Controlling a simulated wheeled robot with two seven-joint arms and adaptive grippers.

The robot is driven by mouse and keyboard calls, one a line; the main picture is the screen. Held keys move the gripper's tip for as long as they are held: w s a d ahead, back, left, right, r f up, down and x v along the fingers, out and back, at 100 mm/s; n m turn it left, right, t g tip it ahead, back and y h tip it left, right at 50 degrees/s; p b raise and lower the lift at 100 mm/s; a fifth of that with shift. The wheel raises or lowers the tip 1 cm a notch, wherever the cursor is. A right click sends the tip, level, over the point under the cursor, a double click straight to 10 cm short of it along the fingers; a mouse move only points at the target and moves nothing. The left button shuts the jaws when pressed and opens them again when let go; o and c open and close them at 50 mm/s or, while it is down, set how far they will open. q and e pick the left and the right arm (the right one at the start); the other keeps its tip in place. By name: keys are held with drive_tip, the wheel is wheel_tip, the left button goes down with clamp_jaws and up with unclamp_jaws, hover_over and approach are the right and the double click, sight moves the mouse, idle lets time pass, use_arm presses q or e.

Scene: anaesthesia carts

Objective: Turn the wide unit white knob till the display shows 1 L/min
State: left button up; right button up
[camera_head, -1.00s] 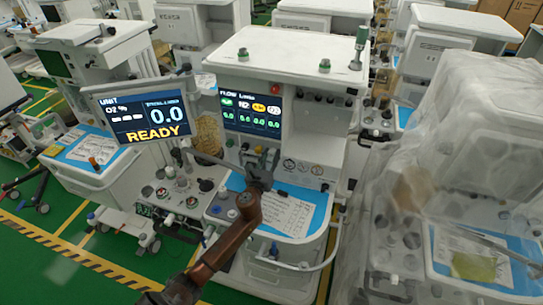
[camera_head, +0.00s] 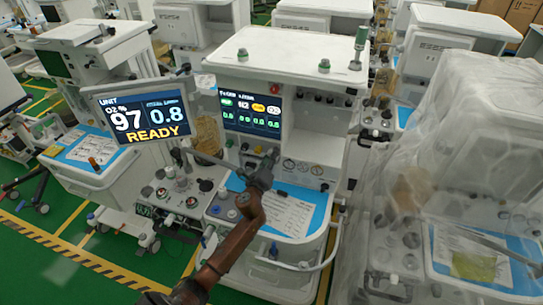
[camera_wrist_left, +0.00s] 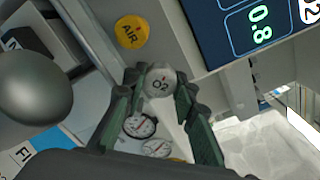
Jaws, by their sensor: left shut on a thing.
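The wide unit (camera_head: 290,46) stands in the middle of the head view, with a white top. Its white knob (camera_wrist_left: 160,86), marked O2, sits between the two fingers of my left gripper (camera_wrist_left: 158,92) in the left wrist view. My left gripper is shut on this knob; in the head view it also shows at the unit's front panel (camera_head: 262,164). The fingers hide the knob in the head view. The flow display (camera_head: 250,112) shows small green digits, and the wrist view reads 0.8 on a display (camera_wrist_left: 255,22). My right gripper is not in view.
A tilted screen (camera_head: 143,112) on the left shows O2 97, 0.8 and READY. A yellow AIR knob (camera_wrist_left: 131,31) is beside the white knob. A dark ball (camera_wrist_left: 32,88) is close to the wrist camera. A plastic-covered cart (camera_head: 450,130) stands on the right.

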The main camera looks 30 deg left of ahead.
use_arm(q)
drive_tip(key=shift+f+n, duration=0.1)
drive_tip(key=shift+n, duration=0.6)
drive_tip(key=o, duration=0.9)
drive_tip(key=v, duration=1.2)
